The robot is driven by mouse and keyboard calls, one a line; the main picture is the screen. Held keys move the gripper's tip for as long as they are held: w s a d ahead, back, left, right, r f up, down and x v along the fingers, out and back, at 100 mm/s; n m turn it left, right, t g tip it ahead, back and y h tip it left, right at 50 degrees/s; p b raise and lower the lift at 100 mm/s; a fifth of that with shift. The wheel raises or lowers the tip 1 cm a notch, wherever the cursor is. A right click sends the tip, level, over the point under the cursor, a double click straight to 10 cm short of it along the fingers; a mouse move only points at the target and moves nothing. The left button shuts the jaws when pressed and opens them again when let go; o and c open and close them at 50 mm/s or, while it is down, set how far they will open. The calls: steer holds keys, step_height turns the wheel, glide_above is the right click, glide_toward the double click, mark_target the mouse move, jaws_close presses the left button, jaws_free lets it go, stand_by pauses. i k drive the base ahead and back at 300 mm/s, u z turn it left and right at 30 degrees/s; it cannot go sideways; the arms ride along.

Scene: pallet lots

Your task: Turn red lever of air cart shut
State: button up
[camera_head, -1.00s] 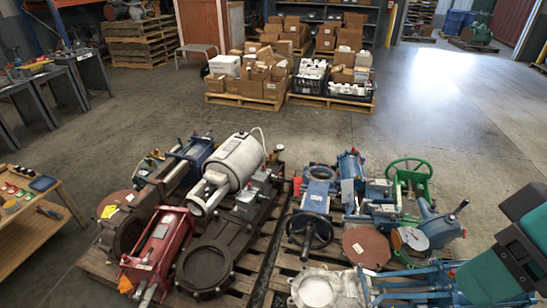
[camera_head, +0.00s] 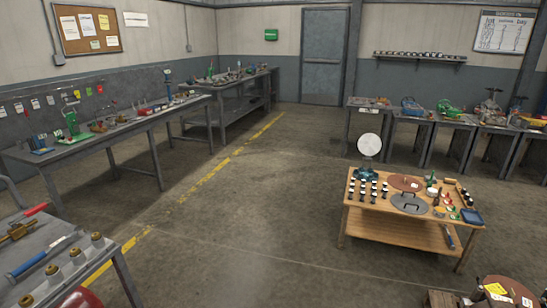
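At the lower left edge stands a grey metal cart or bench (camera_head: 110,255), cut off by the frame. On it, a red handle (camera_head: 36,209) lies beside a brass-coloured fitting (camera_head: 16,231). This may be the red lever of the air cart, but I cannot tell for sure, nor how it is turned. Part of a rounded red body (camera_head: 80,298) shows below, at the bottom edge. My gripper is not in view.
A wooden table (camera_head: 398,228) with small parts stands at the right. Grey workbenches (camera_head: 105,138) line the left and back walls; more stand at the right. The middle floor (camera_head: 245,220) is clear.

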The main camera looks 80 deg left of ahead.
mark_target(43, 206)
steer(key=u, duration=4)
steer(key=k, duration=0.55)
steer(key=z, duration=0.75)
steer(key=i, duration=0.8)
steer(key=z, duration=0.35)
steer(key=i, duration=1.4)
steer(key=u, duration=1.3)
steer(key=i, duration=0.45)
steer(key=u, duration=0.45)
